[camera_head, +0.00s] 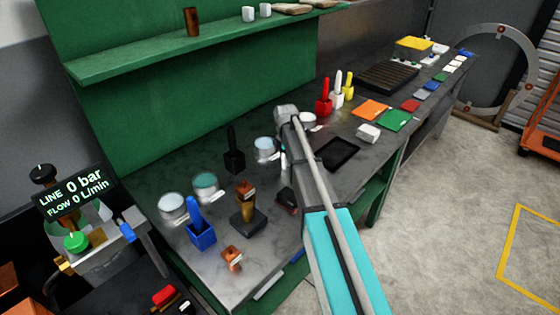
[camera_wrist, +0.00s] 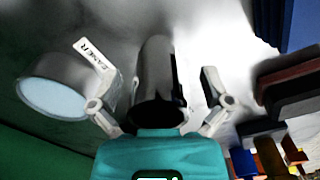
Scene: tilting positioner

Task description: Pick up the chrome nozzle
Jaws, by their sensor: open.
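A dark, shiny grey cylinder that looks like the chrome nozzle (camera_wrist: 154,60) is in the wrist view, between the two fingers of my gripper (camera_wrist: 160,92). The gripper is open, with one finger on each side. A gap shows on the right; on the left the gap is narrower, and I cannot tell whether that finger touches. The near end of the cylinder is partly hidden by my teal gripper body. In the head view my arm covers most of this spot, and I cannot make out the nozzle there.
A labelled pale-blue-topped can (camera_wrist: 55,92) stands close to the left finger; it also shows in the head view (camera_head: 264,147). Dark red and black blocks (camera_wrist: 290,88) lie to the right. A black tablet (camera_head: 337,153) lies on the grey bench (camera_head: 215,272). A green shelf (camera_head: 150,55) overhangs the back.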

